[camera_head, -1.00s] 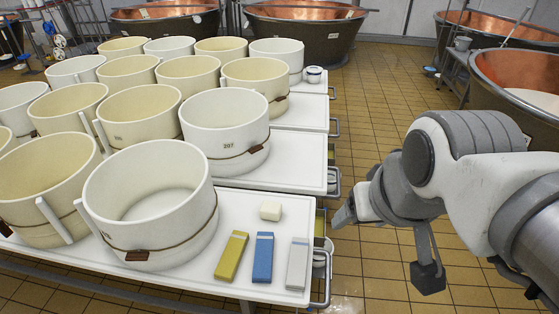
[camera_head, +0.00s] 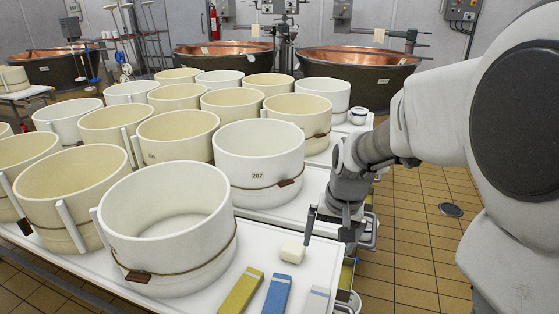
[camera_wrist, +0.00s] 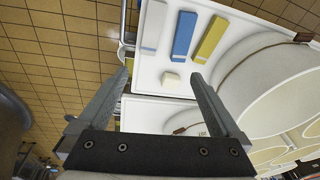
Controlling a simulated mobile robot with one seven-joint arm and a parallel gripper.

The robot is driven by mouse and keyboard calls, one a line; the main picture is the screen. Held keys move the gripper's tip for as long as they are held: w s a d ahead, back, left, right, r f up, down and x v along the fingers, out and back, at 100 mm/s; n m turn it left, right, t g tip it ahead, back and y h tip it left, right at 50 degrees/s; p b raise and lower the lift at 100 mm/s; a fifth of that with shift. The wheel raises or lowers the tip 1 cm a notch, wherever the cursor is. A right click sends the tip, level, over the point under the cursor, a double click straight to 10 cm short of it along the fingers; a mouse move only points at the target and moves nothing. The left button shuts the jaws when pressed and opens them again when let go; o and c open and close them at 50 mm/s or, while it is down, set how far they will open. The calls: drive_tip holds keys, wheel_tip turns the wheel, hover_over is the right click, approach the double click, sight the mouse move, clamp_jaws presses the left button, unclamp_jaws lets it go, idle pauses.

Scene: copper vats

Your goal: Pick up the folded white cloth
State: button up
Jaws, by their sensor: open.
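The folded white cloth (camera_head: 317,300) lies flat at the near right corner of the white table, partly cut off by the picture's lower edge. In the wrist view the white cloth (camera_wrist: 153,27) shows at the top, pale with a bluish-grey band. My gripper (camera_head: 328,226) is open and empty, pointing down above the table's right edge, beyond the cloth and apart from it. In the wrist view my gripper (camera_wrist: 158,75) has its two fingers spread wide.
A blue cloth (camera_head: 278,294) and a yellow cloth (camera_head: 241,292) lie left of the white one. A small cream block (camera_head: 291,251) sits close to my gripper. Several round moulds, including a large white tub (camera_head: 168,232), fill the table's left. Tiled floor is clear at right.

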drive_tip(key=m+g+b, duration=0.2)
drive_tip(key=b, duration=0.3)
hover_over(314, 314)
wheel_tip(314, 314, down, 19)
drive_tip(key=shift+h, duration=0.3)
drive_tip(key=f+b, duration=0.1)
drive_tip(key=f, duration=0.5)
drive_tip(key=f+b, duration=0.2)
drive_tip(key=f, duration=0.4)
drive_tip(key=shift+d+f, duration=0.2)
drive_tip(key=shift+f, duration=0.1)
drive_tip(key=shift+a+f+b, duration=0.15)
drive_tip(key=shift+f+b, duration=1.25)
drive_tip(key=shift+f, duration=1.55)
drive_tip(key=shift+c, duration=0.2)
drive_tip(key=c, duration=1.3)
drive_tip(key=shift+r, duration=0.1)
drive_tip(key=shift+r, duration=0.1)
